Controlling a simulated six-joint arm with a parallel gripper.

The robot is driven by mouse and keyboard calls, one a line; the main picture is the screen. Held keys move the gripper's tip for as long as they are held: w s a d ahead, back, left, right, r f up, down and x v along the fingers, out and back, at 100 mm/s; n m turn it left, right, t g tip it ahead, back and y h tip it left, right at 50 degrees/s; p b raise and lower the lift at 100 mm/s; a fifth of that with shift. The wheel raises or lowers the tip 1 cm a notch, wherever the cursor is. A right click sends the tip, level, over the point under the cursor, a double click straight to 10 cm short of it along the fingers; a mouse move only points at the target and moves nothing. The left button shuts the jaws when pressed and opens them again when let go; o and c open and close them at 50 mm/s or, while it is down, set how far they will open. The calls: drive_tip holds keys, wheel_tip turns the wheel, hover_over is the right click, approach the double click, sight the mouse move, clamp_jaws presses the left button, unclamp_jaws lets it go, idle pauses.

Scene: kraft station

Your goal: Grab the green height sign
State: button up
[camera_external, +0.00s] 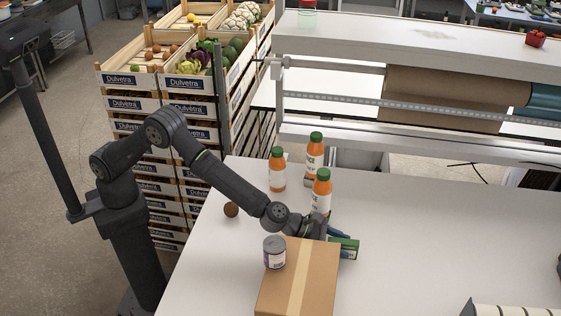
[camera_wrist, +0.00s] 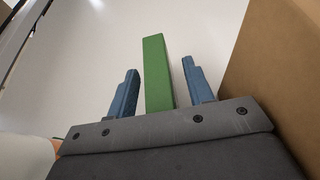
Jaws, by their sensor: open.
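The green height sign (camera_external: 347,243) is at the right side of my gripper in the external view, just behind the cardboard box. In the wrist view the green sign (camera_wrist: 157,72) is a long upright bar between my two blue fingers. My gripper (camera_wrist: 160,82) is open, with a visible gap on each side of the sign, and it touches neither side. In the external view my gripper (camera_external: 335,234) is low over the table and partly hidden by the box and my arm. The sign's lower end is hidden by the gripper body in the wrist view.
Several orange bottles with green caps (camera_external: 320,190) stand behind my wrist. A brown ball (camera_external: 231,209) lies to the left.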

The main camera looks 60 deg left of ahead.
sight(341, 240)
clamp_jaws()
drive_tip(key=shift+r, duration=0.15)
drive_tip(key=shift+r, duration=4.95)
